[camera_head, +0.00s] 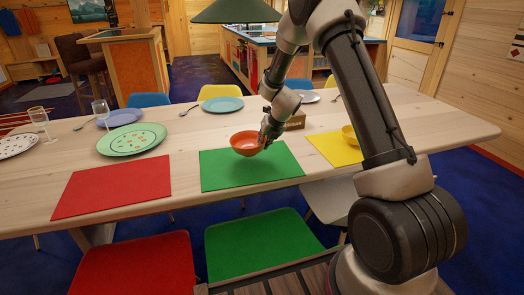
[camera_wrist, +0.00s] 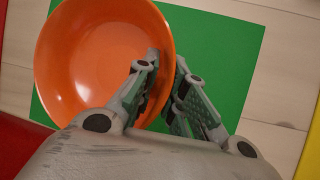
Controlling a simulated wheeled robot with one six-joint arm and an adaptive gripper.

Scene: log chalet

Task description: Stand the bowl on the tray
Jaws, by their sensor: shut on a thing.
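The orange bowl (camera_head: 246,143) is upright or slightly tilted over the green mat (camera_head: 225,177) on the long table. My gripper (camera_head: 268,138) is shut on its right rim, one finger inside and one outside. The wrist view shows the bowl (camera_wrist: 85,60) from above, empty, with my gripper (camera_wrist: 165,75) across its rim and the green mat (camera_wrist: 225,40) beneath. Whether the bowl touches the mat is hard to tell. I cannot identify a tray for certain; a dark slatted wooden surface (camera_head: 275,284) shows at the bottom edge of the head view.
A red mat (camera_head: 110,187) lies left, a yellow mat (camera_head: 325,150) with a yellow bowl (camera_head: 348,134) right. A brown box (camera_head: 295,121) stands behind my gripper. Plates and glasses stand on the left. Red (camera_head: 135,262) and green (camera_head: 255,243) chairs stand in front.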

